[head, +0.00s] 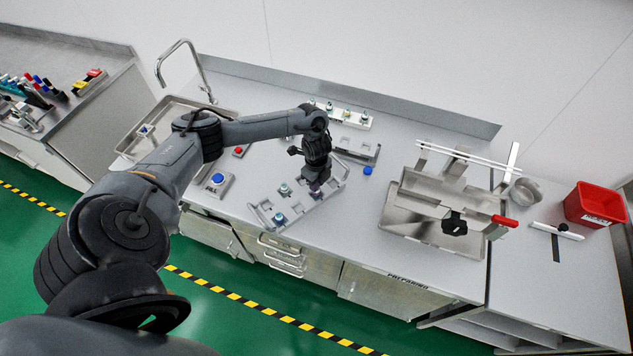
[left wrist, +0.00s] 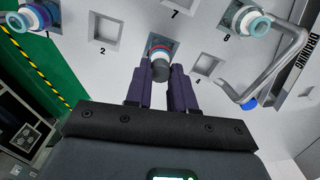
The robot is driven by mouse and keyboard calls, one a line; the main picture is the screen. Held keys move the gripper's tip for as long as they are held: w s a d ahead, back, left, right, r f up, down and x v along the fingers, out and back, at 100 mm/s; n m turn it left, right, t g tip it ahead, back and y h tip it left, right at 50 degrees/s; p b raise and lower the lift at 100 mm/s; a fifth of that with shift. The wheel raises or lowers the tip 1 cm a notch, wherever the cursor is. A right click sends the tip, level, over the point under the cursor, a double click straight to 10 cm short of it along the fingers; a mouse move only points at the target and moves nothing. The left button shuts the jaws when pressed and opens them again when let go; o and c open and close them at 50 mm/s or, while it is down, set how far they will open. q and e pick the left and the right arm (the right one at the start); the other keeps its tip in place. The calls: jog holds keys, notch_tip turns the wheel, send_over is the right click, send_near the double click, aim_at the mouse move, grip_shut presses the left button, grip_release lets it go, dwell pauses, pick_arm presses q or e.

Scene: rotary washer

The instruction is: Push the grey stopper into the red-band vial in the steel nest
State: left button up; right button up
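The steel nest (head: 327,205) lies on the bench under my left gripper (head: 316,186). In the left wrist view the red-band vial (left wrist: 158,48) stands in a nest pocket between the numbers 2 and 4. The grey stopper (left wrist: 160,71) is at its mouth, between the two purple fingers of my left gripper (left wrist: 160,77). How deep the stopper sits in the vial is hidden. My right gripper is not in view.
Other vials stand in the nest at pockets 1 (left wrist: 32,17) and 8 (left wrist: 247,20). A white rack (head: 350,118) with several vials is behind. A blue button box (head: 216,181) is left, a steel tray assembly (head: 412,217) right, and a red bin (head: 594,204) far right.

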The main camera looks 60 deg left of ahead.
pick_arm(q)
jog(key=o, duration=0.5)
